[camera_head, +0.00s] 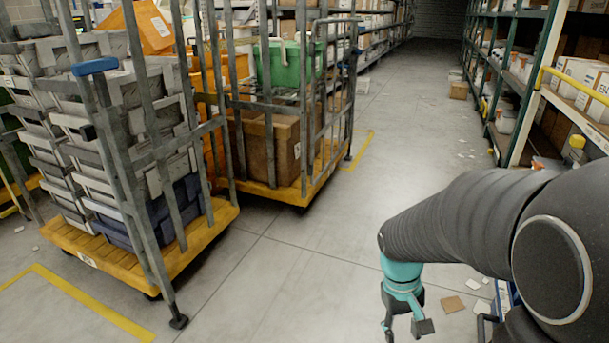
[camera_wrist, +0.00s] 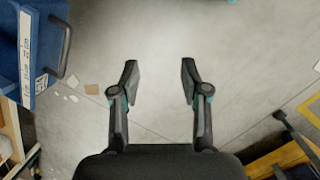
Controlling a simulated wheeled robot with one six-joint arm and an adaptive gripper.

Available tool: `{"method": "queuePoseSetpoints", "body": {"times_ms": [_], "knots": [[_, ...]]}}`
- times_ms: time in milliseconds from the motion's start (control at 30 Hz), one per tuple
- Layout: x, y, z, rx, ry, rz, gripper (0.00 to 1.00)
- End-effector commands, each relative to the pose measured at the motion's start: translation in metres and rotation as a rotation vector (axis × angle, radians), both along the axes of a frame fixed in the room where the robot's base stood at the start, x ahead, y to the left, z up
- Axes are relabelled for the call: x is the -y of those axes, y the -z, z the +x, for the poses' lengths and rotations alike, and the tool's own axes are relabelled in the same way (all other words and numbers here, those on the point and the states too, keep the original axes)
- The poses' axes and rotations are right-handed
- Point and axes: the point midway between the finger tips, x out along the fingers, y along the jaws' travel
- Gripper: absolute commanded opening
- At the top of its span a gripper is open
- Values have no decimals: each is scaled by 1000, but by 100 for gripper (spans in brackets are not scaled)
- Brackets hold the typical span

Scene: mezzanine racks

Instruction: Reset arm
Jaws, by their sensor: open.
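My gripper (camera_head: 406,328) hangs at the lower right of the head view, below my dark arm and a teal wrist section. The wrist view shows its two fingers (camera_wrist: 160,82) spread apart with only bare floor between them. It holds nothing. The gripper is clear of the carts and the shelving. The lower part of the fingers is cut off by the head view's bottom edge.
A cart of grey crates (camera_head: 215,222) stands at left, with a cart of boxes (camera_head: 258,190) behind it. Racks (camera_head: 515,90) line the right. A blue container (camera_wrist: 38,65) is beside the gripper. Cardboard scraps (camera_head: 452,304) lie on the floor.

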Motion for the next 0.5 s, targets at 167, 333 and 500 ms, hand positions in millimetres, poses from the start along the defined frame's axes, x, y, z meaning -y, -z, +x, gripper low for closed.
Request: {"method": "queuePoseSetpoints", "body": {"times_ms": [167, 333, 500], "knots": [[-15, -35, -16, 149, 97, 49, 46], [-28, -64, -33, 277, 147, 99, 46], [-37, -91, -52, 397, 162, 142, 46]]}}
